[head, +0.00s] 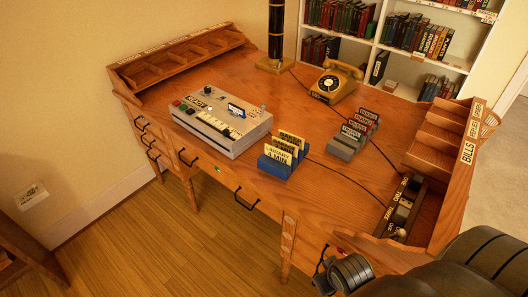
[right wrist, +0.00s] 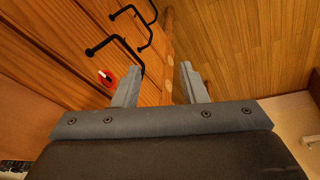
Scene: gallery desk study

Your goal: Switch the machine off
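The machine (head: 218,124) is a light grey box on the left part of the wooden desk. Its sloped top carries a red and a green button at the left, a dark knob, a row of pale keys and a small blue-and-white card. I cannot read any on/off state from it. My right gripper (head: 328,270) is low at the desk's front right, well away from the machine. In the right wrist view the right gripper (right wrist: 161,70) has its fingers apart with nothing between them, in front of the drawers. My left gripper is not in view.
A blue card holder (head: 277,166), a grey card holder (head: 345,148) and a yellow telephone (head: 336,84) stand right of the machine. Wooden racks (head: 180,55) line the desk's sides. Black drawer handles (right wrist: 118,46) and a red item (right wrist: 106,77) are near the right gripper.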

